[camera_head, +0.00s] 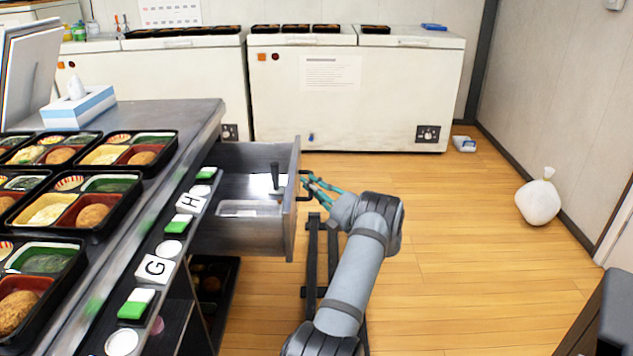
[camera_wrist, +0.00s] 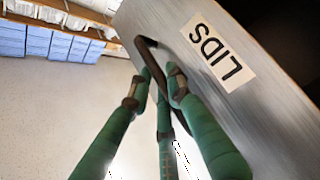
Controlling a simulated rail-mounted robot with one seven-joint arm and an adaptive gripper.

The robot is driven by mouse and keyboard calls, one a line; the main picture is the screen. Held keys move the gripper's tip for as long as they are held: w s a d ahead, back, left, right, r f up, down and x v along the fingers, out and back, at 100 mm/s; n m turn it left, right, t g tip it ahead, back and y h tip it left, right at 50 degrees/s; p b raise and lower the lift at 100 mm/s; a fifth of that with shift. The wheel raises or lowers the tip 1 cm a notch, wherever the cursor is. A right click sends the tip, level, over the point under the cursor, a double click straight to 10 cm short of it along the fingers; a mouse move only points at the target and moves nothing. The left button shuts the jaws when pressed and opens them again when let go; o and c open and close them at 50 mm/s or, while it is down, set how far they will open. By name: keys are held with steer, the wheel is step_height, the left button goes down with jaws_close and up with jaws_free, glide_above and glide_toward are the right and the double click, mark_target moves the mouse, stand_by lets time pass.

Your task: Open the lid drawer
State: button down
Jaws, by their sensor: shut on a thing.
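The dark bar handle (camera_wrist: 148,60) sticks out from that front. My gripper (camera_head: 313,186) has green fingers and is at the outer face of the drawer. In the wrist view my gripper (camera_wrist: 160,88) is shut on the handle, with fingers on both sides of it.
White chest freezers (camera_head: 400,95) stand at the back wall. A dark rail frame (camera_head: 312,265) stands beside the drawer. The wooden floor to the right is mostly clear, with a white bag (camera_head: 538,203).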

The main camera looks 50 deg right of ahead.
steer(key=shift+s+d, duration=0.2)
steer(key=shift+s, duration=0.05)
steer(key=c, duration=1.9)
jaws_free()
steer(key=shift+o, duration=0.2)
steer(key=s+a+f, duration=0.1)
steer(key=s, duration=1)
steer(key=shift+s+a+f, duration=0.2)
steer(key=shift+s+f, duration=0.1)
steer(key=shift+s, duration=0.1)
steer(key=shift+w, duration=0.1)
steer(key=w, duration=0.4)
steer(key=w+r, duration=0.1)
steer(key=w, duration=0.3)
steer(key=w+d, duration=0.1)
steer(key=w, duration=0.3)
steer(key=shift+d+r, duration=0.1)
steer(key=shift+r, duration=0.2)
